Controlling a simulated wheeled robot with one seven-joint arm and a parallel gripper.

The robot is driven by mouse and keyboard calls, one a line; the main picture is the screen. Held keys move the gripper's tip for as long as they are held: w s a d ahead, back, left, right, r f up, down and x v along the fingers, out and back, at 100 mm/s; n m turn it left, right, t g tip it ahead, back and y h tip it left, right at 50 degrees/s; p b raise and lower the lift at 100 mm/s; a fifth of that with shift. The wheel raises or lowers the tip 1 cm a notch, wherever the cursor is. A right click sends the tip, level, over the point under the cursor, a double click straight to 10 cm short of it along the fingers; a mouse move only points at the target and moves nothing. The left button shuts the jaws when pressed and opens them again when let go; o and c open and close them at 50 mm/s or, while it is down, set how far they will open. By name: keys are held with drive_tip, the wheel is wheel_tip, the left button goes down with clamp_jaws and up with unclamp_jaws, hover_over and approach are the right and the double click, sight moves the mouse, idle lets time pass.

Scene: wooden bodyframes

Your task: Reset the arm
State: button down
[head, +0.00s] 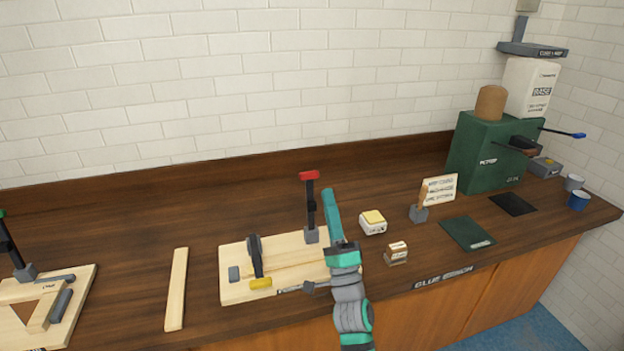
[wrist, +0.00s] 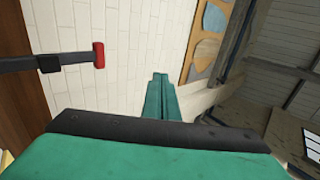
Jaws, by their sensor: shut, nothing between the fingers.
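My arm, grey and teal, rises from the bottom of the head view in front of the light wooden board (head: 232,292). My gripper (head: 328,195) is at its upper end, just right of the upright black clamp with a red top (head: 309,176). In the wrist view the two teal fingers of my gripper (wrist: 160,77) lie together, with nothing between them. The red-topped clamp (wrist: 98,55) also shows there at the left, apart from the fingers. My arm hides part of the board's right side.
The board carries a second dark clamp (head: 256,257) and a yellow-handled tool (head: 261,284). A loose wooden strip (head: 177,290) and another clamped board (head: 75,300) lie left. A yellow-topped box (head: 373,222), a small block (head: 397,253), a sign (head: 440,189) and a green machine (head: 485,155) stand right.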

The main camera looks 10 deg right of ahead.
drive_tip(key=s+a+f+n+g+h, duration=0.1)
drive_tip(key=s+a+f+g+h, duration=0.2)
drive_tip(key=s+a+f, duration=0.7)
drive_tip(key=s+a+f+n+g+h, duration=0.25)
drive_tip(key=s+a+f, duration=0.35)
drive_tip(key=s+f, duration=0.75)
drive_tip(key=s+f+n+g+y, duration=0.1)
drive_tip(key=s+f+n, duration=0.3)
drive_tip(key=s, duration=0.8)
drive_tip(key=s+f+n+g+y, duration=0.2)
drive_tip(key=s+f+n+g, duration=0.1)
drive_tip(key=s+n, duration=0.6)
drive_tip(key=s+g, duration=0.1)
drive_tip(key=s, duration=0.1)
drive_tip(key=shift+s+f, duration=0.35)
drive_tip(key=shift+s, duration=0.05)
